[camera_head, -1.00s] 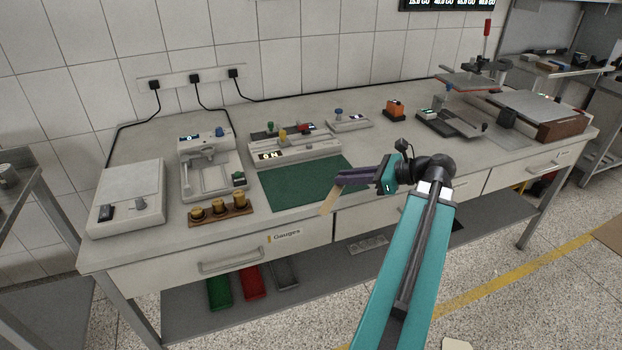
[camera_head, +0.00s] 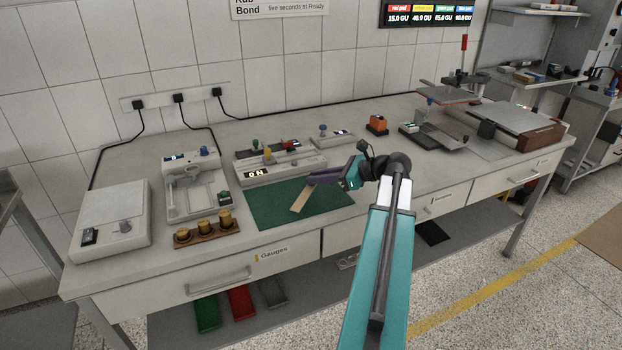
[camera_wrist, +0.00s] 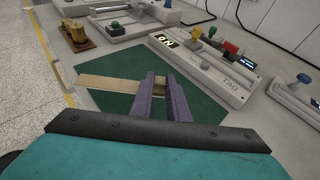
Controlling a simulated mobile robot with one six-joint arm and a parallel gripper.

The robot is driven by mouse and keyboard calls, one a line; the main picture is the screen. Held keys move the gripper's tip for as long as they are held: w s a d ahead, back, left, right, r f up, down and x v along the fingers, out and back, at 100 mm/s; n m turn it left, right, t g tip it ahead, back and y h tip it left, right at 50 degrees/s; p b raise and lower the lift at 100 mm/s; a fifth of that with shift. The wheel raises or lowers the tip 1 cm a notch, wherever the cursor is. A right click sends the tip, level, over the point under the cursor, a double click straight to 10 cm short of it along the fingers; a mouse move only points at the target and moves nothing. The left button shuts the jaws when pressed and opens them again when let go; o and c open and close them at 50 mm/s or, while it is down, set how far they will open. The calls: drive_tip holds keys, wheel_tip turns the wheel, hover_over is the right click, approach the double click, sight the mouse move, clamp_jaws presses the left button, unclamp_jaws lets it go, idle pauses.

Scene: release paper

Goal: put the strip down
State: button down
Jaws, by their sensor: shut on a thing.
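The strip (camera_head: 302,199) is a flat tan piece over the green mat (camera_head: 268,212) on the bench. My gripper (camera_head: 312,180) has dark purple fingers and is shut on one end of the strip. In the wrist view the strip (camera_wrist: 108,84) sticks out to the left from between the fingertips (camera_wrist: 160,82), above the green mat (camera_wrist: 203,92). I cannot tell whether the strip touches the mat or hangs just above it.
Behind the mat stands a grey device (camera_head: 275,165) with coloured knobs and a lit display. Left are brass weights (camera_head: 204,229) on a wooden block, a grey instrument (camera_head: 193,190) and a white box scale (camera_head: 112,220). An orange block (camera_head: 377,124) stands farther back.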

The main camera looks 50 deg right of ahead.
drive_tip(key=w, duration=0.1)
drive_tip(key=w+d, duration=0.1)
drive_tip(key=w, duration=0.1)
drive_tip(key=w+d, duration=0.1)
drive_tip(key=w, duration=0.1)
drive_tip(key=shift+w+d+f, duration=0.1)
drive_tip(key=shift+w+f, duration=0.1)
drive_tip(key=shift+f, duration=0.05)
drive_tip(key=shift+f, duration=0.1)
drive_tip(key=shift+f+p, duration=0.35)
drive_tip(key=shift+f, duration=1.3)
drive_tip(key=shift+f, duration=0.1)
drive_tip(key=c, duration=1.7)
unclamp_jaws()
